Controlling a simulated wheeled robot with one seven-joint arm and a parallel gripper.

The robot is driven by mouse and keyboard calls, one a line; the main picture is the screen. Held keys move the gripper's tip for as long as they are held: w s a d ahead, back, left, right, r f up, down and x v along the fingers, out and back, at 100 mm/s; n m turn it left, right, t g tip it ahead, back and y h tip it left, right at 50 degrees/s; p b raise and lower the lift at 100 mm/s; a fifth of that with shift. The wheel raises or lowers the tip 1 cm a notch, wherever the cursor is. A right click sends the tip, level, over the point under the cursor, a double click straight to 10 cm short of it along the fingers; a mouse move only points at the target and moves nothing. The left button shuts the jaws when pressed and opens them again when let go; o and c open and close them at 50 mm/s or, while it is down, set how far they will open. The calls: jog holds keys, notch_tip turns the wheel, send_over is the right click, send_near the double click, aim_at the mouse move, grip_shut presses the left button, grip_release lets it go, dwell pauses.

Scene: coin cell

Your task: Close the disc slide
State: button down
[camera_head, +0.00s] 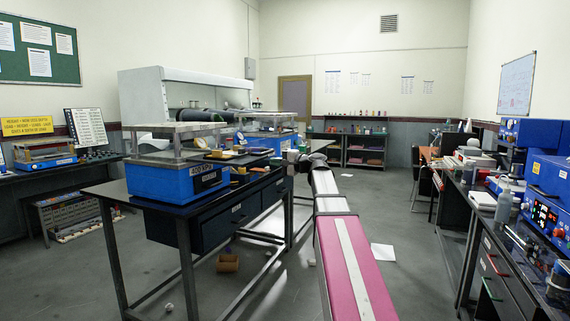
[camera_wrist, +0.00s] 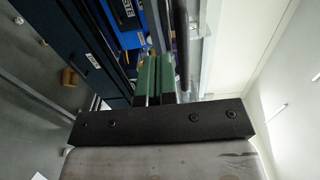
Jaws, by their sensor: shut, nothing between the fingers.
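I cannot make out the disc slide for certain in either view. A blue machine (camera_head: 178,182) with a labelled front and a raised pale top plate stands on the dark bench on the left. A second, similar blue machine (camera_head: 265,143) stands farther back on it. In the wrist view, my gripper (camera_wrist: 157,62) shows as two green fingers side by side, shut and empty. A blue labelled surface (camera_wrist: 128,22) lies beyond the fingers to the left. In the head view, my arm reaches to the bench's right end, and the fingers are too small to tell there.
The dark bench (camera_head: 92,188) has drawers below. Several small items lie between its machines. A brown box (camera_head: 228,263) and a white sheet (camera_head: 383,253) lie on the floor. A loaded bench (camera_head: 457,190) runs along the right. The aisle between the benches holds my arm.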

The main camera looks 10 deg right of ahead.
aim_at(255, 159)
jog(key=x, duration=0.6)
jog(key=shift+w+a, duration=0.2)
jog(key=shift+a, duration=0.1)
jog(key=x, duration=2.7)
jog(key=shift+w, duration=0.1)
jog(key=shift+w+a, duration=0.2)
jog(key=shift+a, duration=0.25)
